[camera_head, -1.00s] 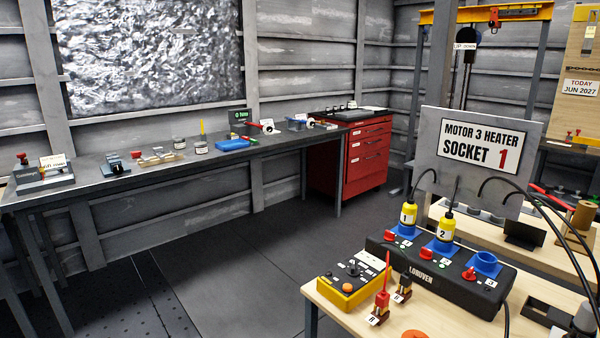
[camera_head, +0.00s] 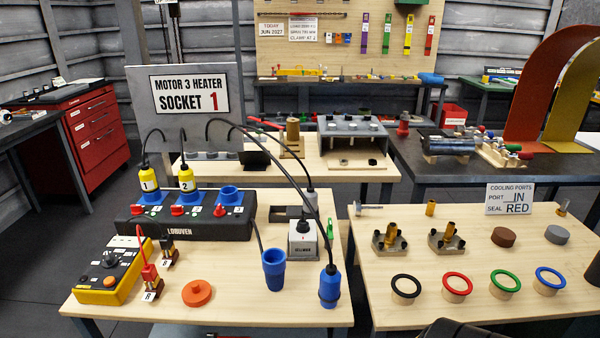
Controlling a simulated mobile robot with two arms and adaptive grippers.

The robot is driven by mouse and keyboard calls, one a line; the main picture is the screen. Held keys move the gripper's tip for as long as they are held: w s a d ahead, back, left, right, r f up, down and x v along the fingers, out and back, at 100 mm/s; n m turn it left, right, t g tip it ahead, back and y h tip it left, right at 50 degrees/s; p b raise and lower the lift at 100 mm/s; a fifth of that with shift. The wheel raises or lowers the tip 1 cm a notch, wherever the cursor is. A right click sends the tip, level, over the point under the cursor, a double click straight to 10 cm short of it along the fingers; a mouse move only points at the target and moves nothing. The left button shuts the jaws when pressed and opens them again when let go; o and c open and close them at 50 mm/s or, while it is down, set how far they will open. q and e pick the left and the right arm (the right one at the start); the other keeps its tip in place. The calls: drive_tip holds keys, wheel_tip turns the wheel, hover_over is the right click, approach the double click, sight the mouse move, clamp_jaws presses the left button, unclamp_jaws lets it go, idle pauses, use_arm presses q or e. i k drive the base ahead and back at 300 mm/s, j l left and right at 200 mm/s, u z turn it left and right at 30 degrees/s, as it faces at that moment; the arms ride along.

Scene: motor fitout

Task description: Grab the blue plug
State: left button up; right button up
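A blue plug (camera_head: 329,287) stands upright on the light wooden table (camera_head: 220,315), near its front right corner, with a black cable rising from its top. A blue open-topped connector (camera_head: 274,268) stands to its left, with a black cable running toward the black LOBUVEN socket block (camera_head: 185,228). Yellow plugs marked 1 (camera_head: 149,186) and 2 (camera_head: 187,177) sit in the block's two left blue sockets. The blue third socket (camera_head: 230,197) is empty. Neither gripper is recognisable in view.
A sign (camera_head: 189,94) reads MOTOR 3 HEATER SOCKET 1. A grey boxed device (camera_head: 302,240) stands behind the two blue connectors. A yellow control box (camera_head: 108,272) and an orange disc (camera_head: 197,293) are at left. The right table (camera_head: 450,310) holds coloured rings; a gap separates the tables.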

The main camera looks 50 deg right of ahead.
sight(329, 294)
drive_tip(key=k+z, duration=0.15)
drive_tip(key=z, duration=1.5)
